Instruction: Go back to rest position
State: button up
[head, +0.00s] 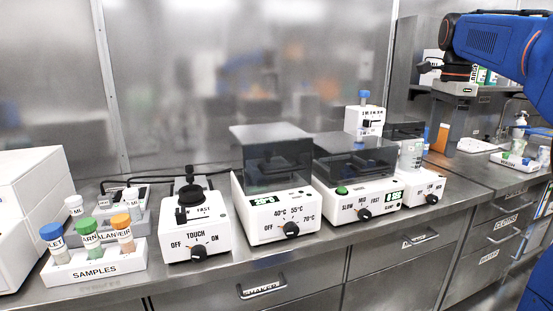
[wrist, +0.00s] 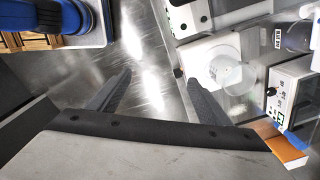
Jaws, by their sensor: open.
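My gripper (head: 428,67) is at the upper right of the head view, at the end of my blue arm and raised above the counter. In the wrist view my gripper (wrist: 160,80) shows two dark fingers spread apart with nothing between them. Bare shiny steel counter (wrist: 150,60) lies beyond the fingertips. The fingers touch nothing that I can see.
A clear beaker (wrist: 232,76) stands on a white device right of the fingers; this beaker (head: 411,153) also shows in the head view. White instruments, including a touch mixer (head: 196,229), line the counter. A samples rack (head: 95,268) stands at left.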

jog(key=s+a+f+n+t, duration=0.1)
jog(key=s+a+f+n, duration=0.3)
jog(key=s+f, duration=0.5)
jog(key=s+a+f+n+t, duration=0.2)
jog(key=s+a+f+n, duration=0.3)
jog(key=s+f+n, duration=0.4)
jog(key=s+a+f+n+t, duration=0.1)
jog(key=s+a+f+n, duration=0.3)
jog(key=s+f, duration=0.6)
jog(key=f+n, duration=0.1)
jog(key=n, duration=0.1)
jog(key=shift+s+a+n, duration=0.2)
jog(key=shift+a+n, duration=0.1)
jog(key=shift+c, duration=0.2)
